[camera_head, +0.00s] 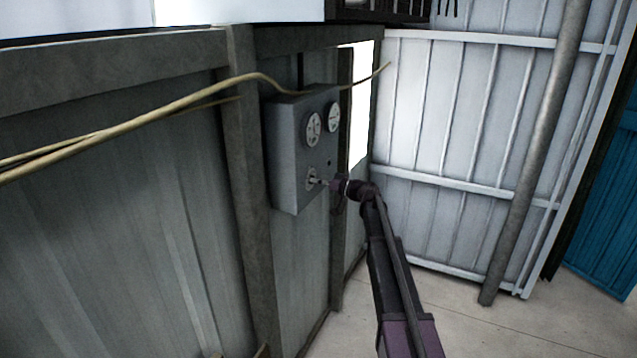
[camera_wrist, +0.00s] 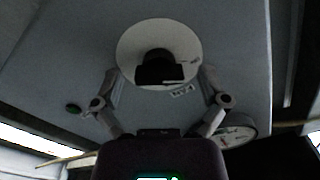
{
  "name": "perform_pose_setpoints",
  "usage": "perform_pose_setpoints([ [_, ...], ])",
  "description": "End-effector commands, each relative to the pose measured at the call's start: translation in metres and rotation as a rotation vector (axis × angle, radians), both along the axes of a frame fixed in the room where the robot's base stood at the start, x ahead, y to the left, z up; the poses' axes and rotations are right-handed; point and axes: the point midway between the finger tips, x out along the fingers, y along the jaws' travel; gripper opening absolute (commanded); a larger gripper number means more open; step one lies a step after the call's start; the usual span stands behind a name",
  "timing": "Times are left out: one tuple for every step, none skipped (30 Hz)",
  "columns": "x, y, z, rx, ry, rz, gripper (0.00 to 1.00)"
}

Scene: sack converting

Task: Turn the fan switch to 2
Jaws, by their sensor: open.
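The fan switch (camera_head: 312,178) is the low round dial on the front of a grey wall box (camera_head: 283,150). In the wrist view the fan switch (camera_wrist: 135,45) is a pale round plate with a dark knob (camera_wrist: 155,68) at its middle. My gripper (camera_head: 324,183) is close in front of the switch. In the wrist view my gripper (camera_wrist: 160,80) is open, with one finger on each side of the knob and gaps between. I cannot tell how deep the fingertips reach.
Two white round gauges, an upper left one (camera_head: 313,130) and an upper right one (camera_head: 333,117), sit above the switch. Yellowish cables (camera_head: 180,103) run along the wall to the box. The floor (camera_head: 450,318) at right is clear.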

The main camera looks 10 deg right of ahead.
Motion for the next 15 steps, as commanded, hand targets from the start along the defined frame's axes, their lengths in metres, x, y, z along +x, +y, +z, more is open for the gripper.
perform_pose_setpoints([
  [-0.0001,-0.0001,0.0,0.0,0.0,0.0,0.94],
  [-0.0001,0.0,0.0001,0.0,0.0,0.0,0.94],
  [-0.0001,0.0,0.0001,0.0,0.0,0.0,0.88],
  [-0.0001,0.0,0.0001,0.0,0.0,0.0,0.79],
  [-0.0002,-0.0001,0.0001,0.0,0.0,0.0,0.7],
  [-0.0002,-0.0001,0.0001,0.0,0.0,0.0,0.58],
  [-0.0002,-0.0001,0.0001,0.0,0.0,0.0,0.49],
  [-0.0002,-0.0001,0.0001,0.0,0.0,0.0,0.4],
  [-0.0001,0.0,0.0001,0.0,0.0,0.0,0.28],
  [-0.0002,0.0001,0.0,0.0,0.0,0.001,0.19],
  [-0.0002,0.0001,0.0,0.0,0.0,0.001,0.12],
  [-0.0001,0.0001,0.0001,0.0,0.0,0.001,0.12],
  [0.0003,-0.0062,0.0001,0.001,0.0,-0.003,0.12],
  [-0.0001,-0.0038,0.0001,0.001,-0.001,0.0,0.12],
  [-0.0001,-0.0023,0.0001,0.001,0.0,-0.001,0.12],
])
